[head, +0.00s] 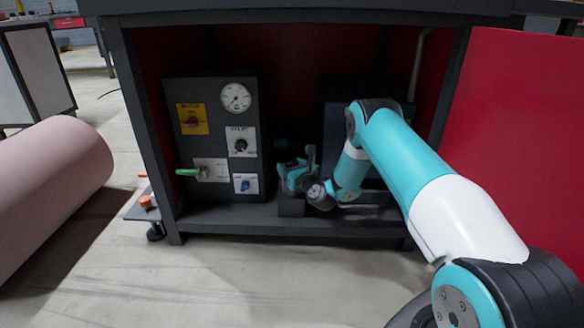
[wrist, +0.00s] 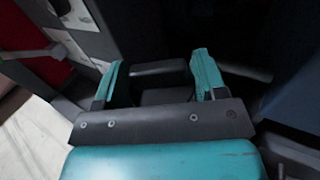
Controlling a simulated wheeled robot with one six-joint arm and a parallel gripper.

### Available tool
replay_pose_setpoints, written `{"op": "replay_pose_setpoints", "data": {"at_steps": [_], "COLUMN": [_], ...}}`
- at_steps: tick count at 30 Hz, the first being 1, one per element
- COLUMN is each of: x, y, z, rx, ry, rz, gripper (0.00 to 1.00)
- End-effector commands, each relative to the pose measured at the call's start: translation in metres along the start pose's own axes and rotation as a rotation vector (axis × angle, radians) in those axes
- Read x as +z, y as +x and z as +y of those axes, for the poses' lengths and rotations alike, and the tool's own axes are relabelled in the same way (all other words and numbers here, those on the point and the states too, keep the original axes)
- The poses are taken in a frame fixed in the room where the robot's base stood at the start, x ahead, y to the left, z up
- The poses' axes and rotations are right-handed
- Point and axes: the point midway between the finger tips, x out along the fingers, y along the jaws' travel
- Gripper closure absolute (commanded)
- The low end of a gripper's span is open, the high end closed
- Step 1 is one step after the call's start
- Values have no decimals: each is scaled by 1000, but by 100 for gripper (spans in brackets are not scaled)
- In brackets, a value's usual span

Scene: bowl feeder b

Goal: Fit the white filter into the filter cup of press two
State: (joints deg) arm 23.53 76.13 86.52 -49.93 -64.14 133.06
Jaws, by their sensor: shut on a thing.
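My gripper (head: 297,174) is inside the dark cabinet, low down and right of the control panel. In the wrist view its two teal fingers stand apart, with a dark grey block (wrist: 160,70) between them. The gripper is shut on this dark block. In the head view a dark block (head: 291,206) shows just below the gripper; I cannot tell if it is the same piece. I cannot make out the white filter, the filter cup or press two in either view.
The control panel (head: 213,125) has a round gauge (head: 236,97), switches and a green-handled lever (head: 188,172). The cabinet's lower shelf (head: 235,220) runs under my gripper. A red panel (head: 525,130) stands on the right. A pink roll (head: 50,185) lies at left. The floor in front is clear.

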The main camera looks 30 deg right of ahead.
Motion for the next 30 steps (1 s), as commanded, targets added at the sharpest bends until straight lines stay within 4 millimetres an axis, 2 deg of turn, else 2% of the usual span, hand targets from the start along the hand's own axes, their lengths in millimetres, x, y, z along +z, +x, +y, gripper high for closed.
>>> {"op": "replay_pose_setpoints", "data": {"at_steps": [30], "x": [-5], "y": [0], "z": [0], "rx": [0], "ry": [0], "rz": [0], "gripper": [60]}}
